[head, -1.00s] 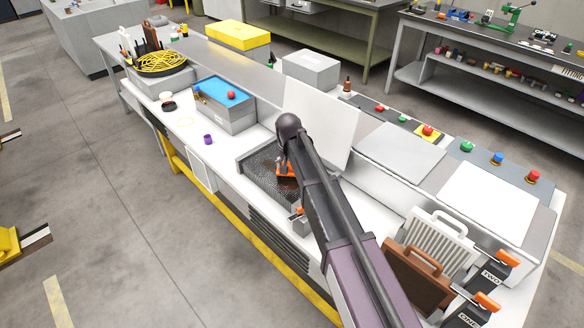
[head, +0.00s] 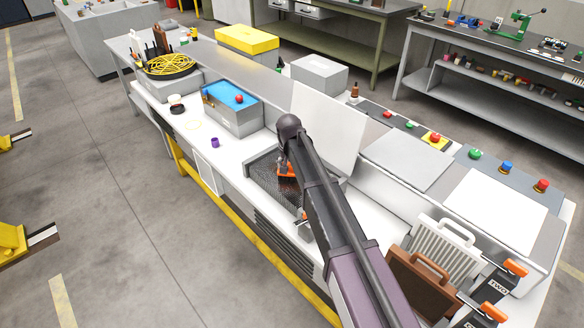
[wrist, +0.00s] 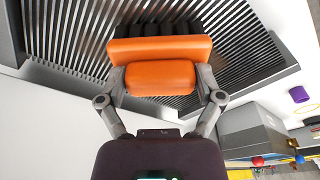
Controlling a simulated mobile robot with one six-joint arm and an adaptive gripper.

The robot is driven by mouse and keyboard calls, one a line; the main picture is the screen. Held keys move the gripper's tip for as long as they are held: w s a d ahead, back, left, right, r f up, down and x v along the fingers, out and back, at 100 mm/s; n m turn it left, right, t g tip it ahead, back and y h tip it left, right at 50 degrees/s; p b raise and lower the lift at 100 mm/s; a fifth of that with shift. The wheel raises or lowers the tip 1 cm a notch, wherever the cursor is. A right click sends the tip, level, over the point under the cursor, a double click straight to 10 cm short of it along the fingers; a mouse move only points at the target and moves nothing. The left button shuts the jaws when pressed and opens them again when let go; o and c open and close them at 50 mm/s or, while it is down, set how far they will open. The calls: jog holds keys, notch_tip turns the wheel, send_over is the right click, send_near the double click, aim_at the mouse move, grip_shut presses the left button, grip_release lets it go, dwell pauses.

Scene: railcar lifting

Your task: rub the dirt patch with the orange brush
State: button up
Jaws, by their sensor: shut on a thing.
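The orange brush (wrist: 158,52) has black bristles (wrist: 155,27) on its far side in the wrist view. My gripper (wrist: 160,78) is shut on the brush's orange handle, with a finger on each side. The brush is over a dark slotted grate (wrist: 75,30); I cannot tell whether the bristles touch it. In the head view, a bit of the orange brush (head: 286,170) shows below my arm, inside the dark recessed grate (head: 262,188) on the white bench.
An upright white panel (head: 328,122) stands right behind the grate. A grey box with a blue top (head: 232,108) and a purple cup (head: 214,142) are to the left. A brown case (head: 418,283) and a white ribbed piece (head: 446,244) stand at the right front.

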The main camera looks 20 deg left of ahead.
jog(key=shift+w+a, duration=0.3)
jog(key=shift+a, duration=0.3)
jog(key=shift+w+a, duration=0.3)
jog(key=shift+a, duration=0.3)
jog(key=shift+w+a, duration=0.4)
jog(key=shift+a, duration=0.4)
jog(key=shift+w+a, duration=0.4)
jog(key=shift+a, duration=0.35)
jog(key=shift+a, duration=0.1)
jog(key=shift+w+a, duration=0.45)
jog(key=shift+a, duration=0.3)
jog(key=shift+w+a, duration=0.4)
jog(key=shift+a, duration=0.35)
jog(key=shift+r, duration=0.15)
notch_tip(320, 180, up, 6)
jog(key=p, duration=0.6)
